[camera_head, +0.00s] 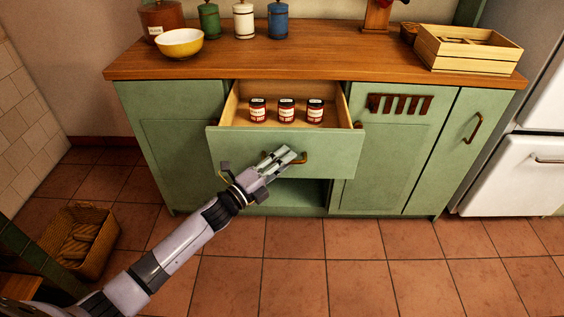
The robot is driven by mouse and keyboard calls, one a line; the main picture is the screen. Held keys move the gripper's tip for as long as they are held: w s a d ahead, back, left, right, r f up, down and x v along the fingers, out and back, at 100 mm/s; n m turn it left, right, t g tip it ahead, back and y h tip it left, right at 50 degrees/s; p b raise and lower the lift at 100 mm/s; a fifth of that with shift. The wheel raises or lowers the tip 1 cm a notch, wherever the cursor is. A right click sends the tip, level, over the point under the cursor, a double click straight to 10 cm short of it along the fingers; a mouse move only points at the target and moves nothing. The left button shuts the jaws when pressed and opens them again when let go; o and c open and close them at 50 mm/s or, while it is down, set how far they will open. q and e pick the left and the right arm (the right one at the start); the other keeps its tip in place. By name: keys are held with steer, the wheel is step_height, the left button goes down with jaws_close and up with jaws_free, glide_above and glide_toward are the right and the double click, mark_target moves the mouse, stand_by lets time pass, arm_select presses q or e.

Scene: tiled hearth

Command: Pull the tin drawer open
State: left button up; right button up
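The tin drawer (342,150) is pulled well out of the green cabinet, under the wooden counter. Three small dark-lidded tins with red and white labels stand in a row inside it: a left tin (258,111), a middle tin (286,111) and a right tin (315,111). My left gripper (292,155) is at the drawer front, its fingers close together across the brass handle (304,157). Ends of the handle show on both sides of the fingers, and its middle is hidden behind them. My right gripper is out of view.
A yellow bowl (180,43), several canisters and a wooden crate (467,48) stand on the counter (330,58). A dark open space is below the drawer. A wicker basket (80,240) is on the floor at left. The tiled floor (380,265) in front is clear.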

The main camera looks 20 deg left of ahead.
arm_select(q)
steer(key=v, duration=1.2)
steer(key=shift+f, duration=0.1)
